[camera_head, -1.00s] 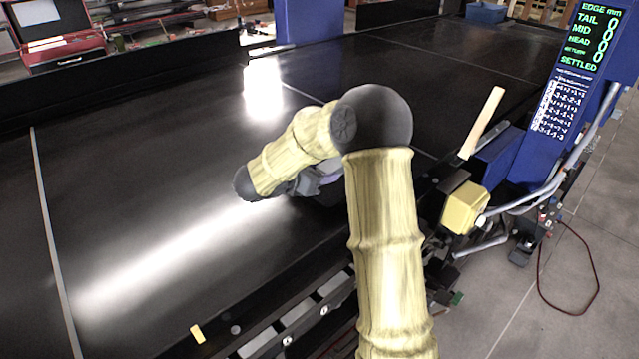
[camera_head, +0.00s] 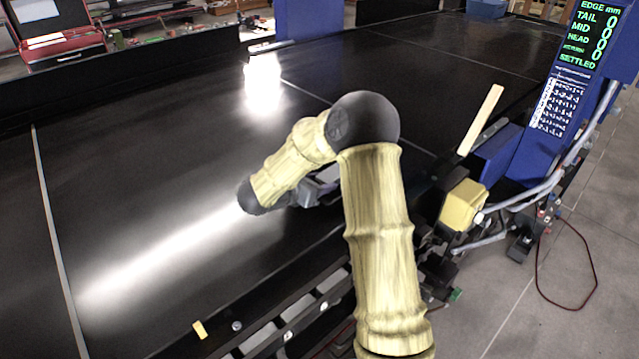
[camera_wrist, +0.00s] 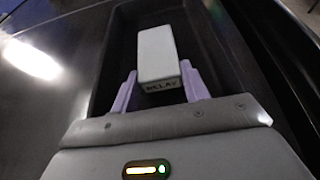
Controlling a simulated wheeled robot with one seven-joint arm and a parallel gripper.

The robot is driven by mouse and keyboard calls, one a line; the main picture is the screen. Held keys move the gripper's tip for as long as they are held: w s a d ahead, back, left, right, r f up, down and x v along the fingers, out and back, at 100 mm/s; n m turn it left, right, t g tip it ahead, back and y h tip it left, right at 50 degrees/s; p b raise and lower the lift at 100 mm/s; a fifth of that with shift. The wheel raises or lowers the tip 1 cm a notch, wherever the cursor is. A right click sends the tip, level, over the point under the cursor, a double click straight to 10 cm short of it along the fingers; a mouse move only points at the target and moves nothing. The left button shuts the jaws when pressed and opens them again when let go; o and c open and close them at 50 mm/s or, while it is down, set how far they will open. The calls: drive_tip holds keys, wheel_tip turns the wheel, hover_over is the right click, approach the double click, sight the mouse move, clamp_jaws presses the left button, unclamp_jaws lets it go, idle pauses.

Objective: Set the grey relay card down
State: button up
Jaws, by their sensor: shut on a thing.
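The grey relay card (camera_wrist: 158,52) is a pale grey block with a dark "RELAY" label on its near end, seen in the wrist view. My gripper (camera_wrist: 160,84) is shut on it, with one lavender finger on each side. The card is over or inside a dark, walled recess or tray (camera_wrist: 222,62); I cannot tell whether its underside touches the floor there. In the head view my gripper (camera_head: 318,188) is low over the near edge of the belt, and my arm hides most of it and the card.
The black conveyor belt (camera_head: 130,190) is broad and bare to the left. A blue post with a display (camera_head: 585,40) reading "SETTLED" stands at the right. A yellow box (camera_head: 463,206) and a pale upright strip (camera_head: 480,120) are beside the belt. A yellow tag (camera_head: 200,330) lies at the near edge.

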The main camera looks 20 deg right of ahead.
drive_tip(key=shift+s+a+f+b, duration=0.1)
drive_tip(key=shift+s+f+b, duration=0.15)
drive_tip(key=shift+f+b, duration=0.45)
drive_tip(key=o, duration=1)
drive_tip(key=shift+f, duration=0.1)
drive_tip(key=shift+p, duration=0.35)
drive_tip(key=shift+r+p, duration=0.4)
drive_tip(key=shift+p, duration=0.1)
drive_tip(key=b+v, duration=0.1)
drive_tip(key=v, duration=0.3)
drive_tip(key=b+v, duration=0.2)
drive_tip(key=v, duration=0.1)
drive_tip(key=b+v, duration=0.1)
drive_tip(key=v, duration=0.3)
drive_tip(key=shift+w+a+r, duration=0.15)
drive_tip(key=shift+a+r, duration=0.1)
drive_tip(key=shift+r, duration=0.1)
drive_tip(key=shift+a+r, duration=0.15)
drive_tip(key=shift+a, duration=0.05)
drive_tip(key=shift+r, duration=0.1)
